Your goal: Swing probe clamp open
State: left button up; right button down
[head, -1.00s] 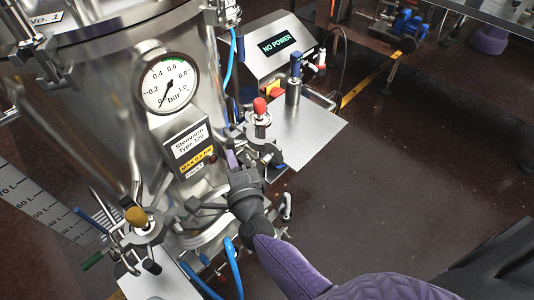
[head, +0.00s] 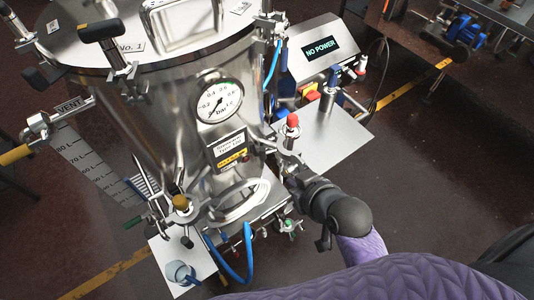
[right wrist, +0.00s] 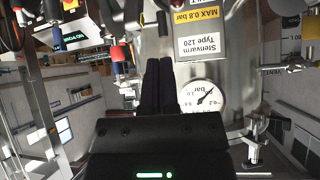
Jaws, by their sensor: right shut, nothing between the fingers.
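The steel vessel (head: 165,110) stands at the left with its round gauge (head: 219,101), which also shows upside down in the right wrist view (right wrist: 202,97). A red-capped fitting (head: 291,130) with metal clamp-like parts (head: 283,158) is at the vessel's right side. I cannot tell whether a clamp there is open or closed. My right gripper (head: 291,182) is just below these parts, its tips partly hidden by its own wrist. In the right wrist view its black fingers (right wrist: 158,72) are together and empty, pointing toward the vessel front. My left gripper is out of view.
A blue-topped probe (head: 332,88) stands on a steel plate (head: 325,139) right of the vessel, near a NO POWER display box (head: 316,47). Dark floor at the right is open.

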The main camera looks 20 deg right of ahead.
jog(key=b, duration=0.1)
send_near(262, 158)
jog(key=x, duration=0.6)
jog(key=shift+s+d+f, duration=0.2)
jog(key=shift+d, duration=0.1)
jog(key=shift+w, duration=0.4)
jog(key=shift+w+a+r, duration=0.15)
jog(key=shift+w+a, duration=0.25)
jog(key=shift+a, duration=0.2)
jog(key=shift+w+a, duration=0.2)
jog(key=shift+s+p, duration=0.15)
jog(key=shift+p, duration=0.15)
